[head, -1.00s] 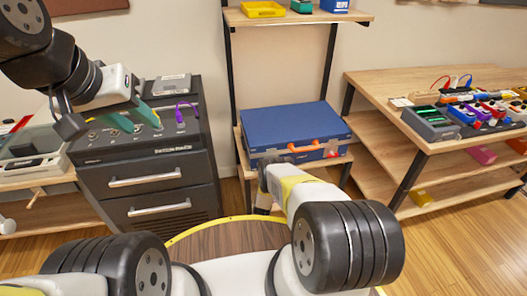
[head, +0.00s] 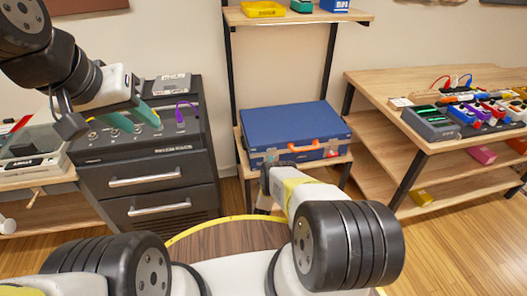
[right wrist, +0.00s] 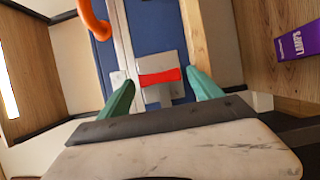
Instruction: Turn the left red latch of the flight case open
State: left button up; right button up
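The flight case (head: 295,124) is a closed blue case with an orange handle (head: 318,147), lying on a wooden shelf. In the right wrist view the left red latch (right wrist: 159,76) is a red bar across a grey metal plate, with part of the orange handle (right wrist: 95,20) at the upper left. My right gripper (right wrist: 155,92) is open, its green fingers apart on either side of the latch and not closed on it. In the head view my right wrist hides most of the latch area. My left gripper (head: 138,117) is open and empty, above the dark drawer cabinet.
The dark drawer cabinet (head: 145,185) stands left of the shelf (head: 250,177). A wooden table (head: 385,82) with several coloured devices stands at the right. A purple box (right wrist: 298,47) shows in the right wrist view. A round wooden top with a yellow rim (head: 225,237) lies in front of me.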

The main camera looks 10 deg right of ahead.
jog(key=s+d+r+m+g+y, duration=0.1)
jog(key=s+r+m+g+y, duration=0.35)
jog(key=m, duration=0.95)
notch_tip(320, 180, up, 26)
jog(key=w+n+g+y, duration=0.1)
jog(key=n+g+y, duration=0.1)
jog(key=n+y, duration=0.2)
jog(key=shift+a, duration=0.4)
jog(key=shift+w+r+g, duration=0.1)
jog(key=shift+g, duration=0.15)
